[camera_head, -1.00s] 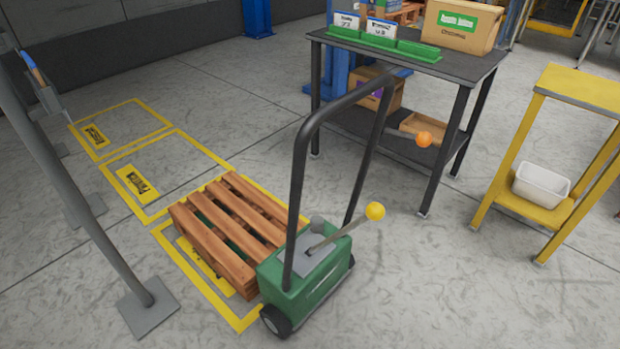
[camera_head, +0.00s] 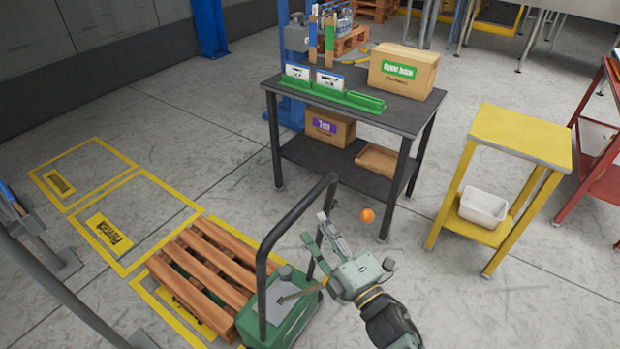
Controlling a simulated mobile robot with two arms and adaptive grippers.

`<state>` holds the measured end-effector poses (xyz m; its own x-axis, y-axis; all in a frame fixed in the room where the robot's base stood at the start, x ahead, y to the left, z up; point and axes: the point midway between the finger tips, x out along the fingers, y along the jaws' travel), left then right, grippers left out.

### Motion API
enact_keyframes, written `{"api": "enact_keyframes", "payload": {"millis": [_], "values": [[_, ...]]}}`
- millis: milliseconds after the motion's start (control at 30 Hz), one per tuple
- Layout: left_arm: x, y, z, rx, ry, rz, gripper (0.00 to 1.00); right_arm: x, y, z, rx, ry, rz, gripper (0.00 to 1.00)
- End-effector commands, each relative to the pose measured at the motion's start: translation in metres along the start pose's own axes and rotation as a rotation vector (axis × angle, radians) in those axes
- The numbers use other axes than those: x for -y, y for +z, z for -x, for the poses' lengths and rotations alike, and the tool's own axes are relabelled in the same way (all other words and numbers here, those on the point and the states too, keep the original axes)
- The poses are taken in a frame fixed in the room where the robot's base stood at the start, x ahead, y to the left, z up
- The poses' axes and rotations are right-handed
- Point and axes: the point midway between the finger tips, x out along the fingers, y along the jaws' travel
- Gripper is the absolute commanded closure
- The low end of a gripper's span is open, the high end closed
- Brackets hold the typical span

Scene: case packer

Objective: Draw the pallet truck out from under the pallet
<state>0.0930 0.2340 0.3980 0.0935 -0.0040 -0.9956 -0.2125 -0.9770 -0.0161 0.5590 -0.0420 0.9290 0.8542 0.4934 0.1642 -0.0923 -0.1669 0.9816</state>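The green pallet truck (camera_head: 256,322) with its dark looped handle (camera_head: 267,238) stands at the near end of the wooden pallet (camera_head: 192,272). The pallet lies over a yellow-outlined floor bay, and the slats hide most of what is under it. My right gripper (camera_head: 315,228) is beside the right post of the handle, with its fingers apart and nothing visible between them. Whether it touches the handle is unclear. My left gripper is not in view.
A dark table (camera_head: 408,118) with a cardboard box (camera_head: 403,72) and green holders stands behind the truck. A yellow stand (camera_head: 520,137) with a white bin (camera_head: 483,208) is to the right. Grey posts rise at the left. Floor at the lower right is open.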

Motion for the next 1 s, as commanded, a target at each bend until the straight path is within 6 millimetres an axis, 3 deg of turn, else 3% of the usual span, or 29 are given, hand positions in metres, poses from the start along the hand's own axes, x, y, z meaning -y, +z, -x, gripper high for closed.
{"api": "enact_keyframes", "payload": {"millis": [167, 533, 933, 1000], "values": [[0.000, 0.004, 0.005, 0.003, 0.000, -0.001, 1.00, -0.008, -0.006, -0.016, -0.024, 0.016, 0.023, 0.61], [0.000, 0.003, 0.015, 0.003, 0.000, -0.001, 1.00, -0.008, -0.007, -0.070, -0.021, 0.015, 0.019, 0.61], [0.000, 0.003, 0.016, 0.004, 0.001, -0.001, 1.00, -0.006, -0.007, -0.080, -0.020, 0.013, 0.019, 0.61], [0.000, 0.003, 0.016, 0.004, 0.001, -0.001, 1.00, -0.006, -0.007, -0.080, -0.020, 0.014, 0.019, 0.67]]}}
